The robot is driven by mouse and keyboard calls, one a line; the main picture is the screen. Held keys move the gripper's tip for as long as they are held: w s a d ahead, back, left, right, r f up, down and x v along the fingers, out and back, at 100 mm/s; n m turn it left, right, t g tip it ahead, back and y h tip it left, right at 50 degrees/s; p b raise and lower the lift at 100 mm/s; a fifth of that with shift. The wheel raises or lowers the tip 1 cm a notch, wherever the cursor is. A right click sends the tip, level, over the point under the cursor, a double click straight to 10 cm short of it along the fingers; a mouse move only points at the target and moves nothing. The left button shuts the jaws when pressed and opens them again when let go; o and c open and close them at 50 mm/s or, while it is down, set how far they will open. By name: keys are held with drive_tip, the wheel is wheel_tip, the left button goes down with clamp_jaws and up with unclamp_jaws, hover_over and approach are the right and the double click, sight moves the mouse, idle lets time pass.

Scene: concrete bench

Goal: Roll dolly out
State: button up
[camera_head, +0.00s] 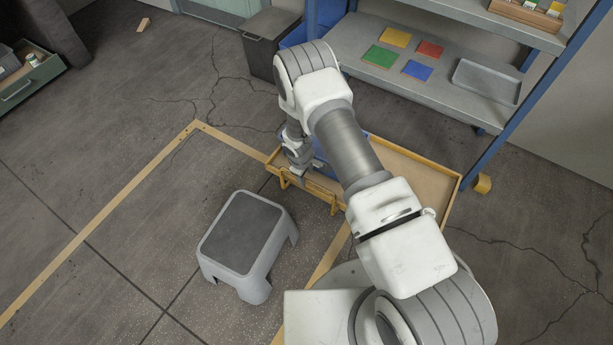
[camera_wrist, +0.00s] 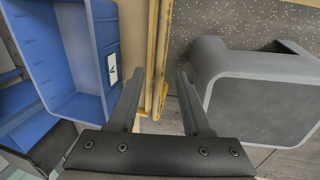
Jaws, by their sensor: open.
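The dolly (camera_head: 425,170) has a tan deck and a yellow rim. It stands on the floor, partly under the blue-posted shelf, and my arm hides its middle. A yellow handle bar (camera_head: 310,192) runs along its near left side. My gripper (camera_head: 298,172) is at that side, pointing down. In the wrist view my gripper (camera_wrist: 161,85) is open, with the dolly's yellow edge (camera_wrist: 164,45) showing between its fingers. I cannot tell whether either finger touches it. A blue bin (camera_wrist: 68,45) is on the dolly, left of the fingers.
A grey step stool (camera_head: 240,235) stands close to the dolly's near left side. It also shows at the right of the wrist view (camera_wrist: 245,95). A dark bin (camera_head: 268,42) stands behind. Tan tape (camera_head: 135,190) marks open floor at left.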

wheel_tip(320, 180, up, 15)
drive_tip(key=s+a+p, duration=0.1)
drive_tip(key=s+p, duration=0.1)
drive_tip(key=p, duration=0.2)
drive_tip(key=shift+s+a+f+p, duration=0.15)
drive_tip(key=shift+s+a+p, duration=0.05)
drive_tip(key=shift+a+p, duration=0.15)
drive_tip(key=s+d+r+m+t, duration=0.1)
drive_tip(key=d+r+m, duration=0.25)
drive_tip(key=r, duration=1.15)
drive_tip(key=s+d+r+m+t, duration=0.15)
drive_tip(key=d+r, duration=0.35)
drive_tip(key=r, duration=1)
drive_tip(key=s+d+r+m+t+y, duration=0.1)
drive_tip(key=s+d+r+m, duration=0.2)
drive_tip(key=s+r, duration=0.65)
drive_tip(key=s+d+r+m, duration=0.25)
drive_tip(key=s+r, duration=0.35)
drive_tip(key=s, duration=0.6)
wheel_tip(320, 180, up, 22)
drive_tip(key=p, duration=2.1)
drive_tip(key=shift+s+a+f+m, duration=0.15)
drive_tip(key=shift+s+f+m, duration=0.1)
drive_tip(key=shift+s+m, duration=0.1)
